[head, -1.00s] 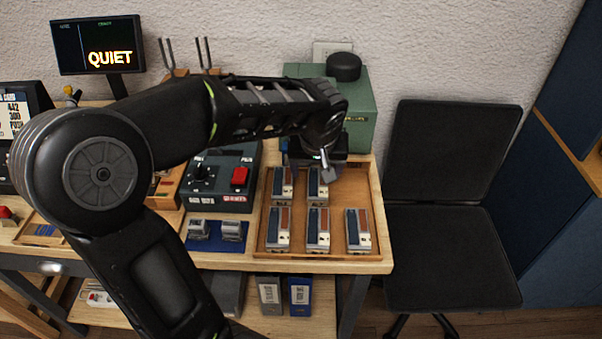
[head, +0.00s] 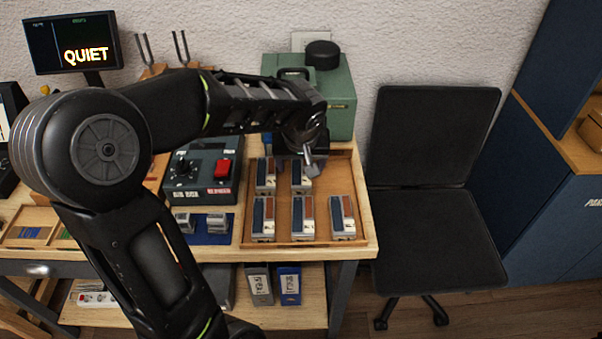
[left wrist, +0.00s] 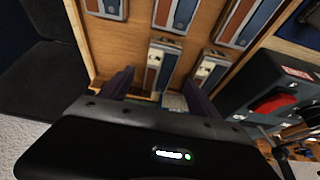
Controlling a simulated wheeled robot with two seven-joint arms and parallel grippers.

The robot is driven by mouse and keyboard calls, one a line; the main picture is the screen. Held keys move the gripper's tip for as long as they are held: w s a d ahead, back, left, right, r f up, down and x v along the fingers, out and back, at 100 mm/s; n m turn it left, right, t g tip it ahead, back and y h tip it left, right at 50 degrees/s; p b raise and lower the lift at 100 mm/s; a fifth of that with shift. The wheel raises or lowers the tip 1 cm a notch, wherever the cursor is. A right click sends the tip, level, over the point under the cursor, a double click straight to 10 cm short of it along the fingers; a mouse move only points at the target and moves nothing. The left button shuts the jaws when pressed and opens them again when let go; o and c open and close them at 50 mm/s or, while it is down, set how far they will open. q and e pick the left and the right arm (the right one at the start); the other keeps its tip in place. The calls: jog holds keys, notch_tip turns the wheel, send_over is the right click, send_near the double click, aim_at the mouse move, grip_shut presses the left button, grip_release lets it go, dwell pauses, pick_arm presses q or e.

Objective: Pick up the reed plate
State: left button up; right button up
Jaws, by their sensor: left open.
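Several blocks with a blue and a brown strip on a pale body, seemingly the reed plates, lie in a wooden tray (head: 347,170). My left gripper (head: 308,162) is over the tray's far side, by the back-row reed plate (head: 301,180); the arm hides part of that area. In the left wrist view the open, empty jaws (left wrist: 158,88) point at the tray, with one reed plate (left wrist: 161,66) beyond the gap between the fingers and another (left wrist: 208,68) beside it. I cannot tell the exact height above them. My right gripper is out of view.
A green case (head: 340,100) stands behind the tray. A dark box with a red button (head: 222,170) is left of it, with a blue mat (head: 208,238) holding two grey blocks in front. A black chair (head: 435,220) stands right of the bench.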

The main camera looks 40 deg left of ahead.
aim_at(301, 171)
pick_arm(q)
jog(key=x, duration=0.4)
jog(key=shift+w+a+f, duration=0.1)
jog(key=shift+w+f, duration=0.05)
jog(key=shift+f, duration=0.1)
jog(key=shift+c, duration=0.4)
grip_shut()
dwell(0.5)
jog(key=shift+r, duration=0.15)
notch_tip(301, 171, up, 10)
dwell(0.4)
dwell(0.5)
